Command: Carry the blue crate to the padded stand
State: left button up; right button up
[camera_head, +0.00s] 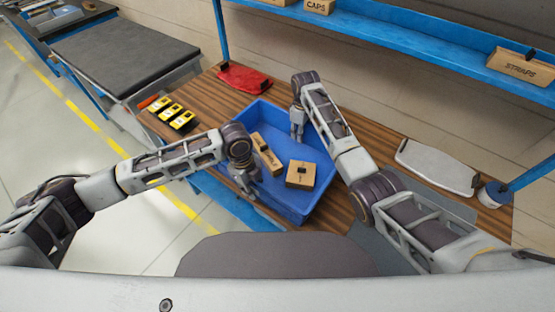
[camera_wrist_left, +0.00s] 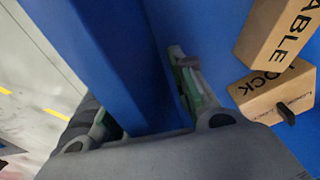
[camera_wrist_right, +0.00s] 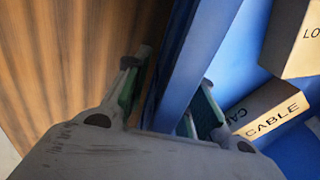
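The blue crate (camera_head: 280,130) sits on the wooden bench with a CABLE box (camera_head: 266,154) and a LOCK box (camera_head: 301,175) inside. My left gripper (camera_head: 247,187) is at the crate's near-left wall. In the left wrist view its fingers are spread around that wall (camera_wrist_left: 125,60), one inside and one outside. My right gripper (camera_head: 297,131) is at the opposite wall. In the right wrist view its fingers straddle the wall (camera_wrist_right: 198,60), with a gap on the outer side. A dark-topped stand (camera_head: 125,50), seemingly the padded stand, is at the upper left.
A white tray (camera_head: 438,165) lies at the right. A blue shelf (camera_head: 400,40) with boxes runs above the back. Floor shows at left.

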pick_arm(q)
grip_shut()
pick_arm(e)
grip_shut()
pick_arm(q)
jog(key=shift+w+r, duration=0.1)
jog(key=shift+r, duration=0.05)
pick_arm(e)
jog(key=shift+w+r, duration=0.1)
pick_arm(q)
jog(key=shift+r, duration=0.15)
pick_arm(e)
jog(key=shift+r, duration=0.2)
